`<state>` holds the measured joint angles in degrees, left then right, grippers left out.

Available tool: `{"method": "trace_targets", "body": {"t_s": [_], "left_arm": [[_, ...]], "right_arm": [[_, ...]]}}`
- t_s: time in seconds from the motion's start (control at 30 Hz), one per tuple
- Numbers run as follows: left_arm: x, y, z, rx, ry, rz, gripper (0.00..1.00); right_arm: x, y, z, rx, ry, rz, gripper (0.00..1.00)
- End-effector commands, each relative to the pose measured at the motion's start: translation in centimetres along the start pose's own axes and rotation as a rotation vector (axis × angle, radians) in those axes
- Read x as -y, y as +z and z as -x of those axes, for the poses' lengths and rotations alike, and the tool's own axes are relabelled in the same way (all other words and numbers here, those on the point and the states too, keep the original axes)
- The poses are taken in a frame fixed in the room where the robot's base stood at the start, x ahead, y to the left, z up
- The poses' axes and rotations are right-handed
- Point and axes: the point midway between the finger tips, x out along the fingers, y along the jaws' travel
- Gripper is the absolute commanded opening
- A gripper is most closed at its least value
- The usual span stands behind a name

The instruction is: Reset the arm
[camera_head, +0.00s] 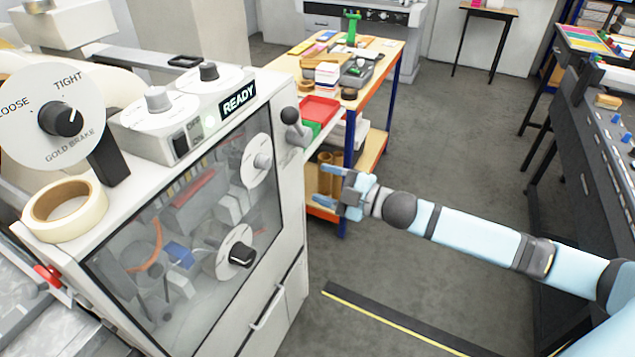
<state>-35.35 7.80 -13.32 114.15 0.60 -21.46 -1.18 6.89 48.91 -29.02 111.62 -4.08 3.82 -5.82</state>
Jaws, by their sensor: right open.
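My right arm reaches in from the right edge, light blue with dark joints, stretched toward the left. Its gripper (328,185) is open and empty, with the fingers pointing left. It hangs over the floor beside the front right edge of the white machine (292,230) and in front of the wooden workbench's lower part. In this view it appears close to the machine's grey ball-ended lever (293,122), slightly below and right of it; I cannot tell the exact gap. My left gripper is not in view.
The machine carries a GOLD BRAKE dial (62,119), a READY display (238,97) and a tape roll (66,208). A workbench (392,52) with a red tray (318,110) stands behind. A dark console (590,130) is at right. Grey floor (445,140) between is clear.

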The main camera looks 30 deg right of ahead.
Motion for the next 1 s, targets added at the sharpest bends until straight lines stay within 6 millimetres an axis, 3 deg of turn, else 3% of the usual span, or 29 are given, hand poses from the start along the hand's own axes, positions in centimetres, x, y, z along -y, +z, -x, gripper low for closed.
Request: {"method": "trace_targets", "body": {"t_s": [0.43,0.57,0.67,0.77,0.9,1.0], "left_arm": [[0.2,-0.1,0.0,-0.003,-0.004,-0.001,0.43],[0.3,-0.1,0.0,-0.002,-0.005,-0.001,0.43],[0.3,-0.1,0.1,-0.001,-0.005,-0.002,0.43],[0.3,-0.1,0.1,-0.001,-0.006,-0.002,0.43],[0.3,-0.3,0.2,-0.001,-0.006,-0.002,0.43],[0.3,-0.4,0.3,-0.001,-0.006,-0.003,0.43]], "right_arm": [[0.1,0.0,0.0,0.001,0.0,-0.002,0.6],[2.2,0.0,0.2,0.027,0.003,-0.065,0.6],[6.4,0.0,0.9,0.092,0.01,-0.195,0.6],[12.1,-0.2,2.6,0.202,0.021,-0.38,0.6],[20.1,-0.8,6.3,0.394,0.036,-0.647,0.6],[25.1,-1.6,9.3,0.53,0.042,-0.809,0.6]]}}
